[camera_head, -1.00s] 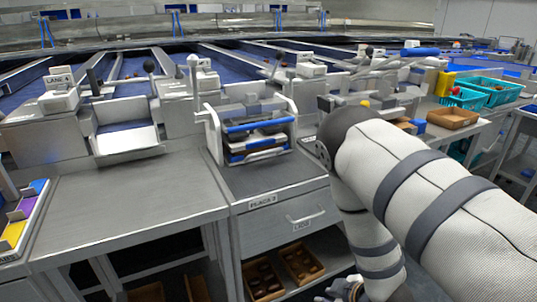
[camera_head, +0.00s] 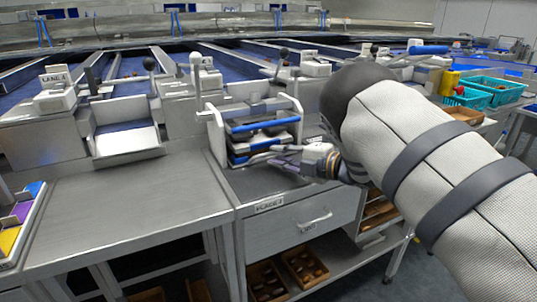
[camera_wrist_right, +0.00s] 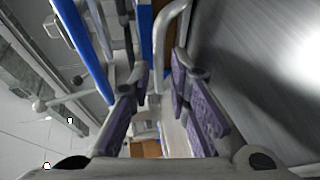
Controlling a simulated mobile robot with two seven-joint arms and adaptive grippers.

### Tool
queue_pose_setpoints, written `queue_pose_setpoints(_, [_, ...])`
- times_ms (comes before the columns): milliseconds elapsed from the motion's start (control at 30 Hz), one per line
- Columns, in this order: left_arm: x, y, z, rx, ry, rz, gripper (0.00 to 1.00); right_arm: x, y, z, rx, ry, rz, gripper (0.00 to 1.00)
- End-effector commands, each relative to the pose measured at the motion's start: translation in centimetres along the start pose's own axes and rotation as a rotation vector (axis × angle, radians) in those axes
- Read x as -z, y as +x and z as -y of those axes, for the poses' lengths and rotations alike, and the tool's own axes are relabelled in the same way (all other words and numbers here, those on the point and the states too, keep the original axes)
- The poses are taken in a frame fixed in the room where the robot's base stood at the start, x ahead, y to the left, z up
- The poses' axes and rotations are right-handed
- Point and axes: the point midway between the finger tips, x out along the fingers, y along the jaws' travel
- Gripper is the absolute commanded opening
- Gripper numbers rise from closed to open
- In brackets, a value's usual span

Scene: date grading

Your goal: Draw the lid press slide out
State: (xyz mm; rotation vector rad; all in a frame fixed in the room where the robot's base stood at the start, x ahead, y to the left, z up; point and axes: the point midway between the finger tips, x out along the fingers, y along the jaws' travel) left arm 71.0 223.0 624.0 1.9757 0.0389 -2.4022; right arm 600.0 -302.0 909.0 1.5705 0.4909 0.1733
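The lid press (camera_head: 212,140) stands on the bench top with a pale frame, a lever with a white knob on its left, and blue bars. Its slide, a low part with a blue bar (camera_head: 262,146), appears pushed in. My right gripper (camera_head: 277,158) is at the press's front right, low by the slide. In the right wrist view its purple-padded fingers (camera_wrist_right: 160,105) are apart. A pale curved bar (camera_wrist_right: 163,40) runs ahead of and into the gap between them; I cannot tell whether they touch it. My left gripper is not in view.
A drawer (camera_head: 300,222) with a handle is below the press. Bare bench (camera_head: 130,205) lies to the left, with a coloured tray (camera_head: 18,225) at the far left. Teal baskets (camera_head: 490,90) and a brown box (camera_head: 462,114) are at the right.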

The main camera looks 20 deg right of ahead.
Motion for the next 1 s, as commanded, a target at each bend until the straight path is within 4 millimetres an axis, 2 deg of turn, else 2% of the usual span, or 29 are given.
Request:
queue_pose_setpoints(33, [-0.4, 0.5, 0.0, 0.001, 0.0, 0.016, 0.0, 0.0, 1.1, 0.6, 0.007, 0.002, -0.003, 0.17])
queue_pose_setpoints(100, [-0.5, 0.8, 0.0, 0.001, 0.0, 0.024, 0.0, 0.0, 2.2, 0.5, 0.006, 0.002, -0.002, 0.17])
queue_pose_setpoints(233, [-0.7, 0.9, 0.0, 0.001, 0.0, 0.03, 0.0, 0.0, 3.2, 0.2, 0.001, 0.002, 0.0, 0.17])
queue_pose_setpoints(467, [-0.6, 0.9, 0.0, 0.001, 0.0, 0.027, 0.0, 0.0, 3.4, -0.1, -0.001, 0.002, 0.001, 0.17])
queue_pose_setpoints(500, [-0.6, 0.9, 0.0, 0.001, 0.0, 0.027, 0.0, 0.0, 3.3, -0.1, -0.001, 0.002, 0.001, 0.15])
queue_pose_setpoints(567, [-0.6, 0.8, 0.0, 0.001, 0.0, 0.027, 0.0, 0.0, 3.3, -0.1, -0.001, 0.002, 0.001, 0.01])
queue_pose_setpoints(600, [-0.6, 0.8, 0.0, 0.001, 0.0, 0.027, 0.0, 0.0, 3.3, -0.1, -0.001, 0.002, 0.001, 0.0])
queue_pose_setpoints(1000, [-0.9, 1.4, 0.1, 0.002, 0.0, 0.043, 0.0, -0.3, 3.9, 0.1, 0.002, 0.003, 0.001, 0.0])
